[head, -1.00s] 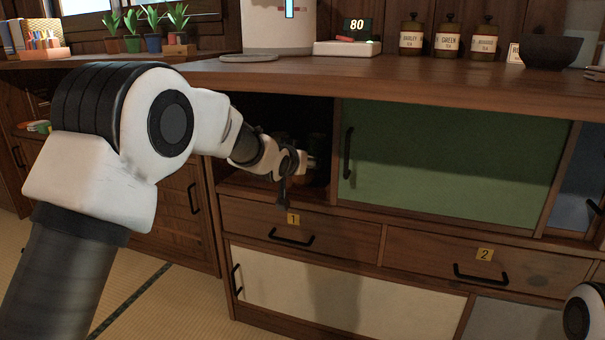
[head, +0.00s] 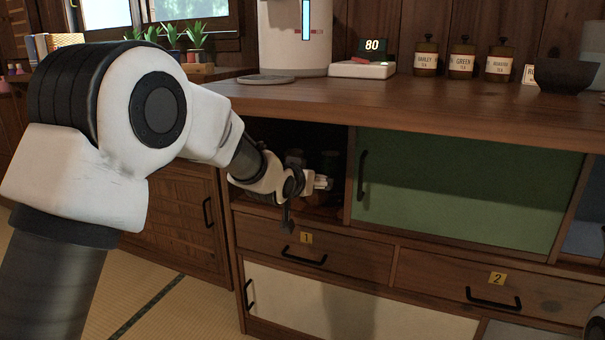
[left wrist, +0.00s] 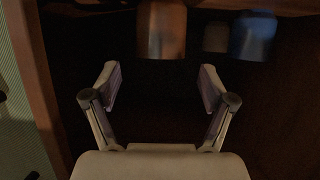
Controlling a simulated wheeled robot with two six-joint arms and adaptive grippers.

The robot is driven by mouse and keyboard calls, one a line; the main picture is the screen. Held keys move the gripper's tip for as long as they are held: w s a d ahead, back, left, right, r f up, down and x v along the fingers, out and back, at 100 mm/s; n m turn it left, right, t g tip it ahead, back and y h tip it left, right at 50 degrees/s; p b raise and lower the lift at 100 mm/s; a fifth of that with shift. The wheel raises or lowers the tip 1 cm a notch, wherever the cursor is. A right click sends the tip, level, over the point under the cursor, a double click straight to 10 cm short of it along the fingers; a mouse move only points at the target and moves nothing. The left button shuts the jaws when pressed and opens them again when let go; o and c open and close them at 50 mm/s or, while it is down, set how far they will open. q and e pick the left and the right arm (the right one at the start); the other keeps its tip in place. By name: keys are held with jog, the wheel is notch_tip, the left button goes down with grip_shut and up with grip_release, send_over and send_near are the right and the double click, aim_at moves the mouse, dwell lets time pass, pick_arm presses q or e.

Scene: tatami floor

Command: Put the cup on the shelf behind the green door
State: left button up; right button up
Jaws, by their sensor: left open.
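The green door (head: 460,195) covers the middle of the cabinet front, and the compartment to its left is open and dark. My left gripper (head: 328,183) is at this opening, beside the door's left edge. In the left wrist view it is open (left wrist: 160,86), with nothing between its fingers. Ahead of it in the dark stand a brown-orange cylinder (left wrist: 162,30), roughly in line with the gap, and a blue one (left wrist: 253,38) to the right. I cannot tell whether either is the cup. Dim shapes also show inside in the head view (head: 330,162).
The wooden counter (head: 420,105) overhangs the opening. On it stand a white dispenser (head: 280,40), a display reading 80 (head: 372,46), tea jars (head: 462,60) and a dark bowl (head: 568,75). Drawers 1 (head: 306,238) and 2 (head: 497,278) lie below. A side post (left wrist: 35,70) is close in the wrist view.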

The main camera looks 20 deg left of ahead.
pick_arm(q)
jog(key=p+v, duration=0.2)
jog(key=v, duration=0.5)
pick_arm(e)
jog(key=r, duration=0.1)
jog(key=s+r, duration=0.1)
jog(key=r, duration=0.1)
jog(key=shift+r, duration=0.15)
dwell(0.5)
